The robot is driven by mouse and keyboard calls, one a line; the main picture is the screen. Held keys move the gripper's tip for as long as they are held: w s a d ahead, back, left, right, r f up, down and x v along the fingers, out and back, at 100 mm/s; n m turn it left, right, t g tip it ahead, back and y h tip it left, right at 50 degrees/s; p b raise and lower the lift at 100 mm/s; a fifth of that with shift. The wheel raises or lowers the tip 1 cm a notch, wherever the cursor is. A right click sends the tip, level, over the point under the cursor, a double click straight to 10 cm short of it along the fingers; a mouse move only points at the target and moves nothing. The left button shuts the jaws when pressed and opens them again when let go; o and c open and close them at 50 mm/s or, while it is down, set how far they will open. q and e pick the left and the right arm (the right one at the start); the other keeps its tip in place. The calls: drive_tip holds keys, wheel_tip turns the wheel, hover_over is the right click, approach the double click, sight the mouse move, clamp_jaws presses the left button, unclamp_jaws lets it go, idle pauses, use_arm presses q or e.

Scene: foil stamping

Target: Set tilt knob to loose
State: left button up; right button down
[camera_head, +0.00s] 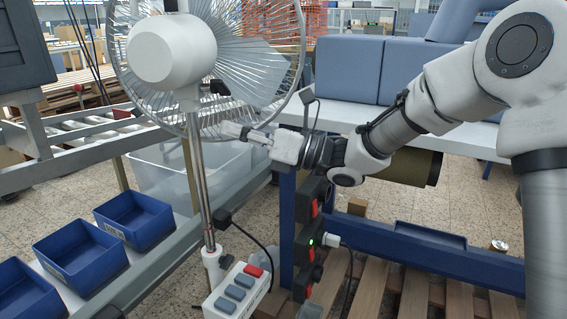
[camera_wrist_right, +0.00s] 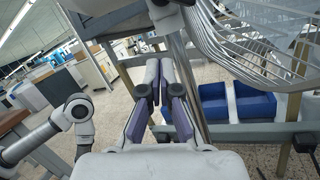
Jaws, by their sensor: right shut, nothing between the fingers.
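A standing fan with a white motor housing (camera_head: 172,50) and a wire cage is at the upper left of the head view. A small dark piece (camera_head: 218,87) just right of the fan's neck may be the tilt knob; its setting cannot be read. My right gripper (camera_head: 228,130) comes in from the right, shut and empty, below that piece and right of the metal pole (camera_head: 198,170). In the right wrist view its fingers (camera_wrist_right: 160,68) are together beside the pole (camera_wrist_right: 187,75), below the housing. My left gripper is not seen.
The fan's base has a button panel (camera_head: 238,290) with one red key. Blue bins (camera_head: 80,257) stand on the left. A post with red switches (camera_head: 308,240) and a blue bench (camera_head: 430,255) stand below my right arm. The fan cage (camera_head: 290,75) is close to my right gripper.

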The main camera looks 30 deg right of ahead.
drive_tip(key=r+v, duration=0.1)
drive_tip(key=v, duration=0.7)
drive_tip(key=shift+s+d, duration=0.3)
drive_tip(key=shift+d, duration=0.05)
drive_tip(key=c, duration=1.5)
unclamp_jaws()
drive_tip(key=shift+s+d+f, duration=0.1)
drive_tip(key=shift+s+f, duration=0.05)
drive_tip(key=shift+f, duration=0.1)
drive_tip(key=shift+c, duration=0.2)
drive_tip(key=m+h+p, duration=0.7)
drive_tip(key=m+p, duration=1.7)
drive_tip(key=p, duration=0.4)
approach(225, 86)
drive_tip(key=w, duration=0.2)
drive_tip(key=shift+n, duration=0.3)
drive_tip(key=x, duration=0.2)
drive_tip(key=p+x, duration=0.1)
drive_tip(key=x, duration=0.4)
drive_tip(key=shift+s+a+f, duration=0.15)
drive_tip(key=shift+a+f, duration=0.1)
drive_tip(key=shift+a, duration=0.3)
drive_tip(key=shift+d, duration=0.1)
clamp_jaws()
